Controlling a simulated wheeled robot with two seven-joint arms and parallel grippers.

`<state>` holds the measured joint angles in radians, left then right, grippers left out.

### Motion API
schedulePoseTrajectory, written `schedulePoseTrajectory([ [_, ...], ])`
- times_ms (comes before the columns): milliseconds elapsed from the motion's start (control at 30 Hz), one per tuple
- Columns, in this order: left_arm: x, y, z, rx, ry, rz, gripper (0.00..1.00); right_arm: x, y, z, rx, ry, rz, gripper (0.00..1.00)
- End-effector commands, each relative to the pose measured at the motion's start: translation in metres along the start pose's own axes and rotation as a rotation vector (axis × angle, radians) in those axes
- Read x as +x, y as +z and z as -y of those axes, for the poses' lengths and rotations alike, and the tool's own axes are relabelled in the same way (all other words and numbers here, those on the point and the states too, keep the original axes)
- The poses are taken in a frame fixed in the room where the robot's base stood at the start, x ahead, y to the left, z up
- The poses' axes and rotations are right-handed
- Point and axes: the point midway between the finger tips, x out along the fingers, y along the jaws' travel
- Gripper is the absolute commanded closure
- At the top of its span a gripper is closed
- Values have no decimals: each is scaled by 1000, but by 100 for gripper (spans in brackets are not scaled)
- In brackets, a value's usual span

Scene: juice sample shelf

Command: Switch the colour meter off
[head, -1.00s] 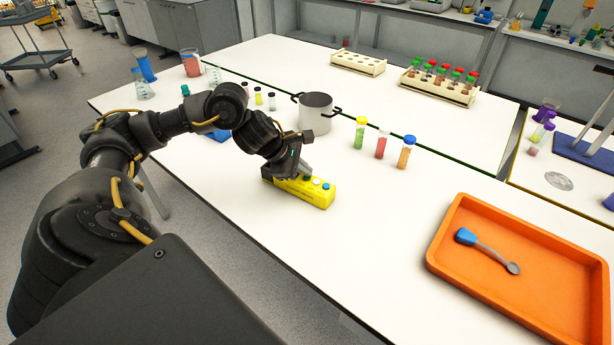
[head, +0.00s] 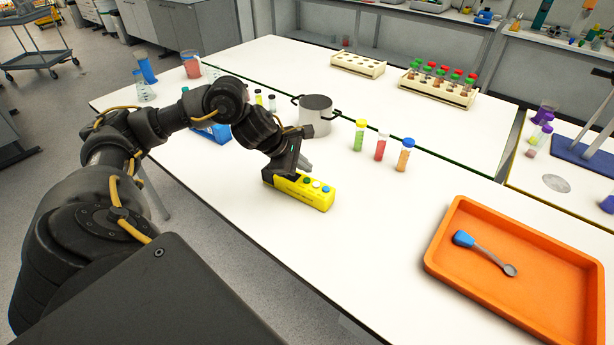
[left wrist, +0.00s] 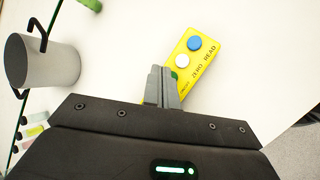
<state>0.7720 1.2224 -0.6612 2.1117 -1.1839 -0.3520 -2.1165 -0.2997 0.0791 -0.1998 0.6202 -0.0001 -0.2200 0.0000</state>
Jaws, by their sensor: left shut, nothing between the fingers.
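The colour meter is a yellow box (head: 303,192) lying on the white bench, with green, white and blue buttons in a row on top. In the left wrist view the meter (left wrist: 187,66) shows its blue button (left wrist: 194,43), white button (left wrist: 182,62) and the words ZERO and READ. The green button (left wrist: 175,75) is partly hidden there by my fingers. My left gripper (head: 306,166) is shut and empty, with its fingertips close over the green-button end of the meter. In the left wrist view the shut fingers (left wrist: 163,72) cover part of that end.
A metal pot (head: 315,115) stands behind the meter. Several capped sample tubes (head: 380,147) stand to its right. An orange tray (head: 440,262) holding a blue-handled spoon (head: 482,252) is at the right front. The bench between meter and tray is clear.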

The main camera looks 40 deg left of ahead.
Motion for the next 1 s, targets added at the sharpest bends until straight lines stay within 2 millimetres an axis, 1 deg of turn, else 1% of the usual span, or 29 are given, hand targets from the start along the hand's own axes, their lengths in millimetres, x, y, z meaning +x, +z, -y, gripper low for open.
schedulePoseTrajectory([
  [33, -8, 4, -4, 1, 1, 0, 100, -8, -1, 0, 0, 0, 0, 64],
  [100, -14, 8, -8, 1, 1, 1, 100, -13, -1, 0, 0, 0, 0, 64],
  [300, -31, 17, -17, 1, 0, 1, 100, -28, -2, 0, 0, 0, 0, 64],
  [400, -36, 20, -19, 1, -1, 1, 100, -32, -3, 0, 0, 0, 0, 64],
  [1000, -36, 19, -19, 0, 0, 1, 100, -30, -2, 0, 0, 0, 1, 64],
])
